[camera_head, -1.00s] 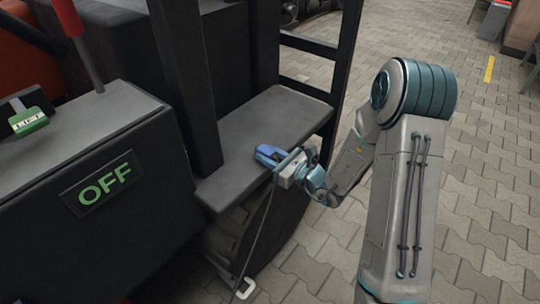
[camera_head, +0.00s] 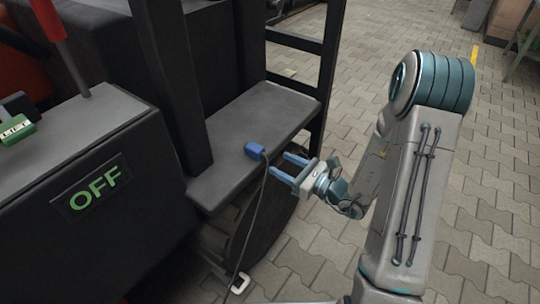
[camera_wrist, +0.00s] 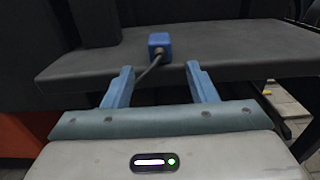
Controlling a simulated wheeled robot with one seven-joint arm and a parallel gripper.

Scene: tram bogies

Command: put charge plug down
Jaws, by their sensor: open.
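The blue charge plug (camera_head: 254,150) rests on the dark grey ledge (camera_head: 250,112) of the vehicle, near its front edge. Its grey cable hangs over the edge toward the ground. My gripper (camera_head: 283,166) is open and empty, just to the right of the plug and apart from it. In the wrist view the plug (camera_wrist: 159,45) sits on the ledge (camera_wrist: 240,50) ahead of my open fingers (camera_wrist: 160,85). The cable runs from the plug back between the fingers.
A dark upright post (camera_head: 172,80) stands on the ledge's left, and a ladder-like frame (camera_head: 325,75) at its right end. A box marked OFF (camera_head: 92,190) is at the left. A white hook-like piece (camera_head: 238,283) is near the ground. Paved floor (camera_head: 490,200) on the right is free.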

